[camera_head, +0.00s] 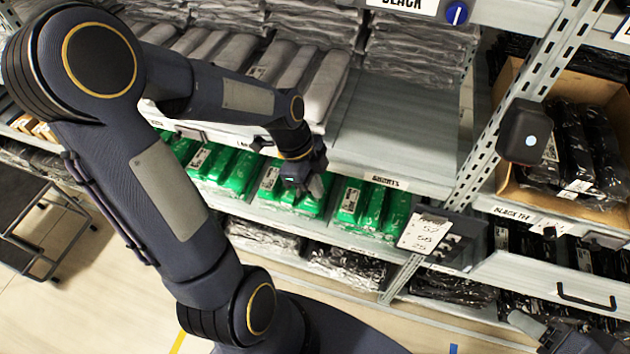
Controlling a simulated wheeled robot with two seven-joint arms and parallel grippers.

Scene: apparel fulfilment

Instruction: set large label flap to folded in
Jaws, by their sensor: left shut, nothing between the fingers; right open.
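I cannot tell for certain which part is the large label flap. A white card with handwritten-looking numbers (424,232) hangs tilted at the shelf front, at the left end of a dark holder (455,246). My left gripper (306,186) is shut and empty in front of the green packets (352,203), left of the card and apart from it. What looks like my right gripper (535,326) is open at the lower right edge, partly cut off, below a white panel with a black handle (560,285).
Grey folded garments (325,85) fill the shelf above, beside a bare shelf stretch (395,130). A slotted upright (505,110) carries a black box with a light (524,132). A cardboard box (515,85) of black packets stands right. A dark cart (35,230) is at left.

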